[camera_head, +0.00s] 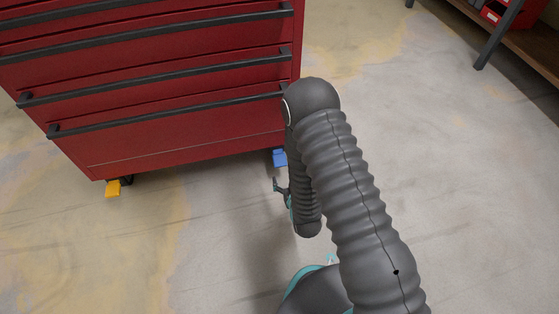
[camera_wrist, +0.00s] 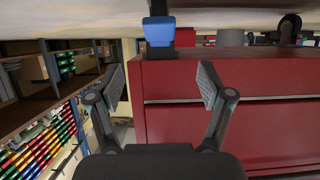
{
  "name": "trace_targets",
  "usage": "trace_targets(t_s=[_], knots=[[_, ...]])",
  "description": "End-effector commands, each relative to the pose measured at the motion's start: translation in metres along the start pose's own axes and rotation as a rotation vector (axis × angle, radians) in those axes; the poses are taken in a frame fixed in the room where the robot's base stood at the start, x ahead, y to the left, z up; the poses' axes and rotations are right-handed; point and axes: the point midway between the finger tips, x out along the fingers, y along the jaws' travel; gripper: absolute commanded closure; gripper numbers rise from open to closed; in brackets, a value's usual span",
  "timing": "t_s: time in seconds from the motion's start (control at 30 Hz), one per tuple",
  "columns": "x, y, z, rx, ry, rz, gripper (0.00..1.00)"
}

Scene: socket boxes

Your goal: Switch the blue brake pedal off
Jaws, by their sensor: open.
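The blue brake pedal (camera_head: 280,157) sticks out at the bottom right corner of the red tool cabinet (camera_head: 190,135), close to the floor. In the wrist view, which looks upside down, the blue pedal (camera_wrist: 159,31) shows at the top, just beyond and above the gap between the fingertips. My gripper (camera_wrist: 160,85) is open and empty, with its two fingers spread apart. In the head view my gripper (camera_head: 281,188) is partly hidden by my arm and sits low, just in front of the pedal. No contact with the pedal is visible.
A yellow pedal (camera_head: 113,188) sticks out at the cabinet's bottom left. The cabinet drawers have long dark handles (camera_head: 165,115). A shelf or bench with a dark leg (camera_head: 497,40) stands at the upper right. The concrete floor (camera_head: 200,240) in front is clear.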

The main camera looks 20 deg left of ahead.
Motion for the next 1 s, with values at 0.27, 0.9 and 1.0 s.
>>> trace_targets(t_s=[0.27, 0.9, 1.0], knots=[[0.043, 0.001, 0.001, 0.001, 0.002, 0.001, 0.21], [0.131, 0.001, 0.0, 0.0, 0.0, 0.001, 0.21], [0.133, 0.001, 0.0, 0.0, -0.001, 0.001, 0.21]])
